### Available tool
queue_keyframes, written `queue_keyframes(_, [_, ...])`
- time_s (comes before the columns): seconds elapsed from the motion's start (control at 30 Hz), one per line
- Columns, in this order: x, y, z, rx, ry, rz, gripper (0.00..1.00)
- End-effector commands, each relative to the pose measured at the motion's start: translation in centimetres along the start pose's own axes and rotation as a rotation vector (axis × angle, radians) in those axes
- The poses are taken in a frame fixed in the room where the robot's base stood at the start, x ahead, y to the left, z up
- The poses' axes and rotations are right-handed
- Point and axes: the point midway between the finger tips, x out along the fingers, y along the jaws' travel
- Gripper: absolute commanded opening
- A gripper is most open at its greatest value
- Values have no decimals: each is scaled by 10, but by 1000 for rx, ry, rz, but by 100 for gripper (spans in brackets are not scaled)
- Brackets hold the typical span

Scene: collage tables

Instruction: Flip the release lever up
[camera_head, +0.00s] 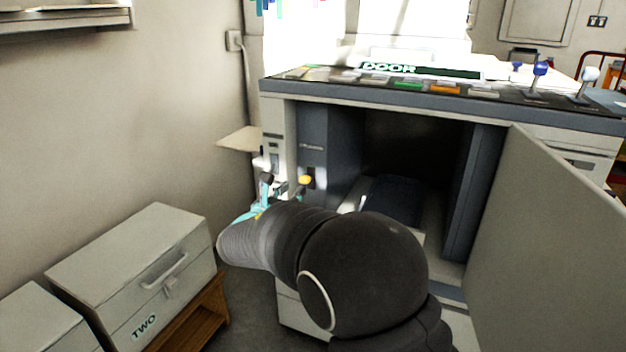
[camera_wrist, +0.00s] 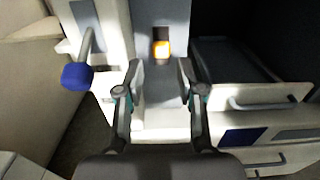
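A yellow-orange lever end (camera_head: 304,180) sits at a dark slot on the grey panel left of the open compartment. In the wrist view the yellow end (camera_wrist: 161,49) is ahead of my gripper (camera_wrist: 153,82), roughly in line with the gap between the fingers. My gripper is open, with nothing between its fingertips. A lever with a blue knob (camera_wrist: 77,76) is left of my fingers in the wrist view. No label shows which is the release lever. In the head view my arm partly hides my gripper (camera_head: 283,190).
The compartment's door (camera_head: 550,220) stands open at the right. A white box marked TWO (camera_head: 135,270) is at the lower left. The control top (camera_head: 430,88) has several buttons and levers. A beige shelf (camera_head: 240,139) juts out left of the cabinet.

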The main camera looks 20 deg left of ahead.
Motion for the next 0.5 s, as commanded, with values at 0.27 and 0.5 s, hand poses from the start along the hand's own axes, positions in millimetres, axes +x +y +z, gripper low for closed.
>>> queue_keyframes(0.27, [51, -2, 0, 0, 0, -4, 38])
queue_keyframes(0.5, [73, -2, 1, 1, 0, -3, 38])
